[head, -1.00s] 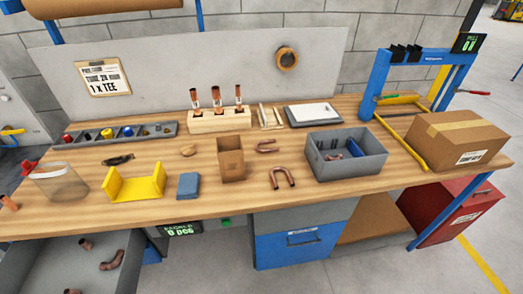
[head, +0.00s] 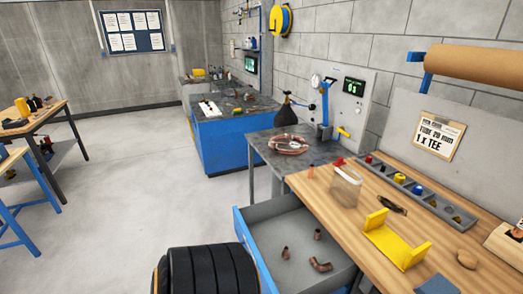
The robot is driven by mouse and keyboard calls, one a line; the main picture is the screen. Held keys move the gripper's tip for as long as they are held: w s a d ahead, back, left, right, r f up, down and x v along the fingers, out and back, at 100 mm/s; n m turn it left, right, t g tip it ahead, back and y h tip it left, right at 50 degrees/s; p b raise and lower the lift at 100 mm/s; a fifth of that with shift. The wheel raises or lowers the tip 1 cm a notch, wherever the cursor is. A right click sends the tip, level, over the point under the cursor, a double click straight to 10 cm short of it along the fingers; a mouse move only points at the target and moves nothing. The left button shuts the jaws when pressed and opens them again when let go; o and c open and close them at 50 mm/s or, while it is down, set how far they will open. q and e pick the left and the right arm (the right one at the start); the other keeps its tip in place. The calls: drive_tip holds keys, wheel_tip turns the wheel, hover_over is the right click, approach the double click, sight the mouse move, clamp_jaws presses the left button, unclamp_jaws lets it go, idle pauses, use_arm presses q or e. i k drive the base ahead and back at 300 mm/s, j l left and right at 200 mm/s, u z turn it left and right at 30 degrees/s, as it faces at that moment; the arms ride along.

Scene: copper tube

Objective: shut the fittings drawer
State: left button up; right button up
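The fittings drawer (head: 286,222) stands pulled out from under the workbench in the head view. Its inside is grey and its front panel (head: 247,245) is blue, facing left. Several copper pieces lie in it: a short fitting (head: 285,253), another short fitting (head: 317,235) and a bent elbow (head: 320,265). The near end of the drawer is cut off by the bottom of the picture. Neither of my grippers can be made out in the head view.
A black ribbed shape (head: 208,270) fills the bottom, close to the drawer front. The wooden workbench (head: 345,232) holds a clear bin (head: 346,187), a yellow bracket (head: 396,244) and a grey parts tray (head: 420,195). Open floor (head: 150,190) lies left of the drawer.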

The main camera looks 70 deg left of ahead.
sight(264, 228)
drive_tip(key=u, duration=2.25)
